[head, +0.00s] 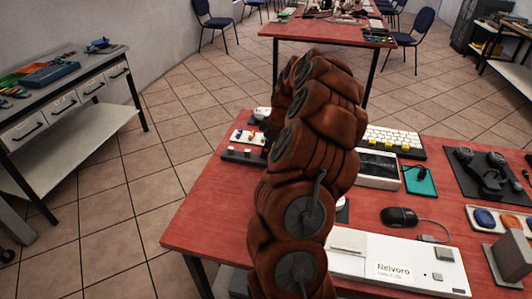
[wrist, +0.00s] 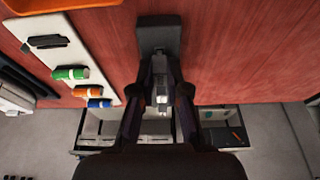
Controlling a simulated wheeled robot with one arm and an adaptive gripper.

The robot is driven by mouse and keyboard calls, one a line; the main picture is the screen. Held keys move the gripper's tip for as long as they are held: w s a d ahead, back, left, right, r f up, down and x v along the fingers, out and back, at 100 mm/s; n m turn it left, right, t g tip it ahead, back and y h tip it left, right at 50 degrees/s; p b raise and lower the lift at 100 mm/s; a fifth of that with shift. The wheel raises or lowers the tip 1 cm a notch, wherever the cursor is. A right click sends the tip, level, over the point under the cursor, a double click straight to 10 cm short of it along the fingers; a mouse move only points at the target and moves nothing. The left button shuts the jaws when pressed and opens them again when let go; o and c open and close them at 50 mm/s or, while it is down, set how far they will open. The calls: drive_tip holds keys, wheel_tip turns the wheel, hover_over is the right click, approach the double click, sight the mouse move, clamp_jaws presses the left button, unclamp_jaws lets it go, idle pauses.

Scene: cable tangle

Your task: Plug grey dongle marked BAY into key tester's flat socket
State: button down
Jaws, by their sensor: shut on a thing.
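In the wrist view my gripper (wrist: 160,90) has its two dark fingers closed on a small grey piece with a bright metallic part (wrist: 161,92). No BAY marking can be read on it. A dark grey block (wrist: 158,35) lies just beyond the fingertips, over the red table; whether it touches the held piece cannot be told. In the head view my brown-covered arm hides the gripper and the held piece. I cannot make out for certain which thing is the key tester, and no flat socket shows clearly.
A white board (wrist: 70,55) with green, orange and blue pieces lies left of the gripper. On the red table (head: 200,220) stand a white Nelvoro box (head: 440,270), a black mouse (head: 398,216) and a keyboard (head: 400,145). A drawer bench (head: 75,105) stands at left, with tiled floor between.

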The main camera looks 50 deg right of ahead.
drive_tip(key=shift+r, duration=1)
drive_tip(key=c, duration=1.7)
unclamp_jaws()
clamp_jaws()
